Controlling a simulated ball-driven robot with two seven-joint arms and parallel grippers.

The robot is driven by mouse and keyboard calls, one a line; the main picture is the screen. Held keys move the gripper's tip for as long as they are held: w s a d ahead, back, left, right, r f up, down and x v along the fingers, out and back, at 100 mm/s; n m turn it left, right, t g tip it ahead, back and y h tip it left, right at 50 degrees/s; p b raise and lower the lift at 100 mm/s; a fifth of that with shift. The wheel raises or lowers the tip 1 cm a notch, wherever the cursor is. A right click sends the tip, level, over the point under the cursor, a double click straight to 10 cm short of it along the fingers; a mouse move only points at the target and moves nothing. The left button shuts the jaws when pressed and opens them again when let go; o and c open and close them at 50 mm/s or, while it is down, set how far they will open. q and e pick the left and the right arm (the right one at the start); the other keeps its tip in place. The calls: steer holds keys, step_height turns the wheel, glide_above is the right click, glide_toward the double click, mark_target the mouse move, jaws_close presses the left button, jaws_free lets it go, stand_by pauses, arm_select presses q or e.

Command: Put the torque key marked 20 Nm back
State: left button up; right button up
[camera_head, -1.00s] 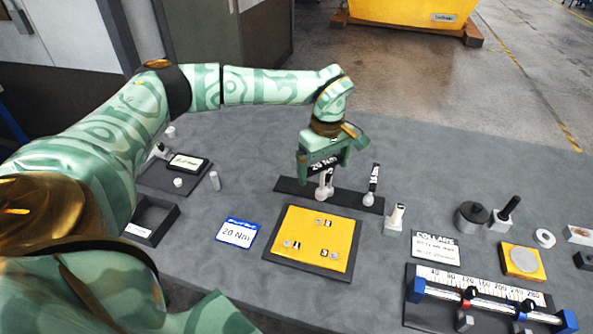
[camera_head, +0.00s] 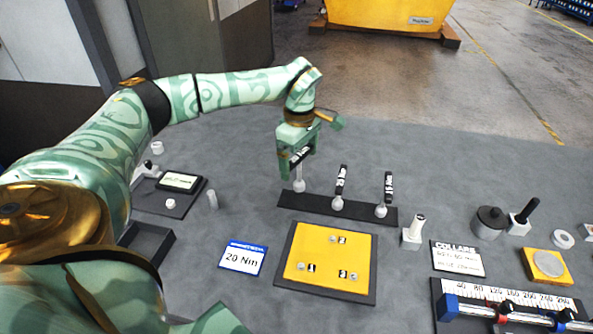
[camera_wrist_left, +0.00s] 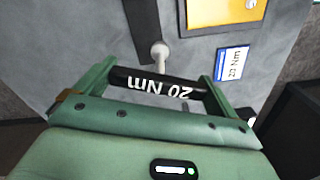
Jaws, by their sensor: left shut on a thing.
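My left gripper (camera_head: 299,160) is shut on the torque key (camera_wrist_left: 158,84), whose black handle reads 20 Nm, upside down in the left wrist view. Its white ball-shaped end (camera_head: 299,185) points down near the left end of the black rack strip (camera_head: 312,205). I cannot tell whether the ball touches the strip. Two other keys with black handles stand upright on the strip, one near the middle (camera_head: 341,182) and one near the right end (camera_head: 388,190). A blue-edged card (camera_head: 243,258) reading 20 Nm lies in front of the strip. My right gripper is not in view.
A yellow plate (camera_head: 310,255) with several small metal parts lies in front of the strip. An empty dark tray (camera_head: 150,245) and a display (camera_head: 180,181) are at the left. A white holder (camera_head: 413,235), a COLLARS card (camera_head: 457,259) and a scale (camera_head: 510,296) are at the right.

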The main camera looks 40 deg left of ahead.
arm_select(q)
step_height(320, 180, down, 8)
steer(key=w+a+b, duration=0.1)
steer(key=w+a, duration=0.1)
steer(key=shift+a+r, duration=0.2)
steer(key=shift+a, duration=0.15)
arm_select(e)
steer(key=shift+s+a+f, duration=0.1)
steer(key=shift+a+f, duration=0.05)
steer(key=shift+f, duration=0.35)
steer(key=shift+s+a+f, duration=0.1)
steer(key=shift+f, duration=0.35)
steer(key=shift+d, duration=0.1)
arm_select(q)
steer(key=o, duration=0.8)
steer(key=shift+f, duration=0.1)
step_height(320, 180, up, 12)
steer(key=shift+r+p, duration=0.15)
steer(key=shift+p, duration=0.8)
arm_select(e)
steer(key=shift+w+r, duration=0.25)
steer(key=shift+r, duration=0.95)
